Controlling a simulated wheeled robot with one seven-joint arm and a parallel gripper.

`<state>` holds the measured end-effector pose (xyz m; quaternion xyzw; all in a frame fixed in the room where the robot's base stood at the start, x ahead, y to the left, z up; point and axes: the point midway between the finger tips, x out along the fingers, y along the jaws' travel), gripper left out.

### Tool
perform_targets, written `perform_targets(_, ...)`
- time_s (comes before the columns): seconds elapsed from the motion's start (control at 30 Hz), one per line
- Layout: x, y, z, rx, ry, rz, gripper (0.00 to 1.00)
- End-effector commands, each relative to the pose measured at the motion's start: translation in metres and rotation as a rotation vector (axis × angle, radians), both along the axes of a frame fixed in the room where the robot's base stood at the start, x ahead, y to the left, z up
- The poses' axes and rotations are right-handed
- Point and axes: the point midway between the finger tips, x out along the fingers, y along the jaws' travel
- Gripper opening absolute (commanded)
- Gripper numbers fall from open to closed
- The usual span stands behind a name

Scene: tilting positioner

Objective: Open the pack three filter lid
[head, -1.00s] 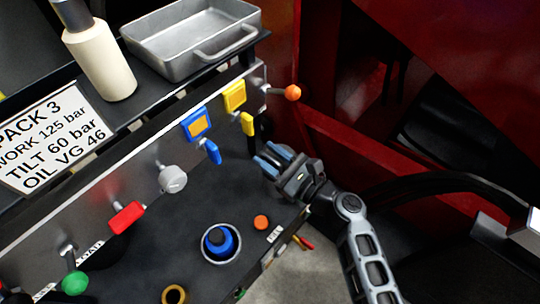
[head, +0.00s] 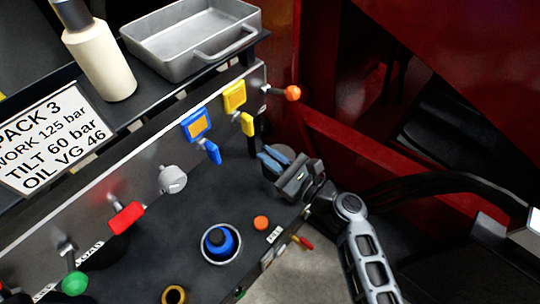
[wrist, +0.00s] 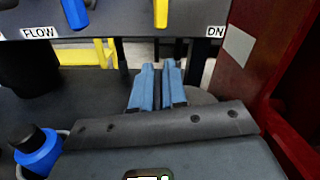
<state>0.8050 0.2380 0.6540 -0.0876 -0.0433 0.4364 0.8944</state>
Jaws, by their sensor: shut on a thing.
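A grey round lid (head: 284,152), which looks like the filter lid, sits at the far right end of the dark bench top, under the yellow lever. My gripper (head: 268,160) is over it, with its blue fingers close together. In the wrist view, my gripper (wrist: 157,88) is shut on a narrow dark part between the fingers, and the edge of the grey lid (wrist: 204,97) shows beside and behind them. The fingers and gripper body hide much of the lid, so I cannot tell whether it is raised.
A panel with a yellow lever (head: 247,124), blue lever (head: 212,152), grey knob (head: 173,179) and red lever (head: 126,216) runs behind. A red wall (head: 370,160) stands at right.

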Motion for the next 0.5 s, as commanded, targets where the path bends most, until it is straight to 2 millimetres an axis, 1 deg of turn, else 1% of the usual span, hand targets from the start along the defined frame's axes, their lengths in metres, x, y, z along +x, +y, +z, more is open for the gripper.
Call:
perform_targets(0.27,0.005,-0.003,0.009,0.039,0.051,0.000,0.00)
perform_targets(0.5,0.017,-0.013,0.024,0.138,0.179,-0.001,0.00)
